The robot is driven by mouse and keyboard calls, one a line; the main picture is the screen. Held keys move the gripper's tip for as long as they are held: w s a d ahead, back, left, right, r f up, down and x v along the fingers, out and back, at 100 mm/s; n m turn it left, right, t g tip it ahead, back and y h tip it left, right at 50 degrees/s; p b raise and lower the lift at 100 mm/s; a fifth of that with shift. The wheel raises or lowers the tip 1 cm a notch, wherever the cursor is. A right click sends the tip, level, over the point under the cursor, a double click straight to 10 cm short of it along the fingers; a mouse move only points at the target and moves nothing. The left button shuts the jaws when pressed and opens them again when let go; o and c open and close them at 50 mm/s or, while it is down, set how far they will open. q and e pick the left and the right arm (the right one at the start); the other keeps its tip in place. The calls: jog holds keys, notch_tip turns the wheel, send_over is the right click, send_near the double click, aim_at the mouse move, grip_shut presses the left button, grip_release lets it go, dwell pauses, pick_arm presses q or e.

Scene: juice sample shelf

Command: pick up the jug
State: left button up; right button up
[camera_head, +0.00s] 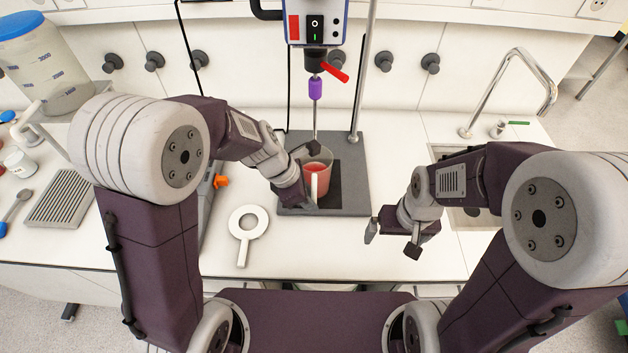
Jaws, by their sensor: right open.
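The jug (322,172), a clear vessel with red liquid, stands upright on the dark base plate of a stirrer stand. The stirrer shaft (315,115) comes down over it. A pale upright strip, apparently its handle (314,187), faces me. My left gripper (308,172) is right at the jug's left and near side, by the handle. Its fingers are partly hidden, and I cannot tell whether they grip. My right gripper (392,245) is open and empty, to the right of the base plate and apart from the jug.
The stirrer (316,25) with a red lever and its upright rod (362,80) stand behind. A grey ribbed tray (63,200) and large container (45,65) are further left. A sink tap (515,70) is at right.

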pick_arm(q)
jog(key=shift+w+d+f, duration=0.3)
jog(key=shift+d+f, duration=0.05)
jog(key=shift+f, duration=0.25)
jog(key=shift+s+a, duration=0.1)
grip_shut()
jog(key=shift+r, duration=0.1)
dwell(0.7)
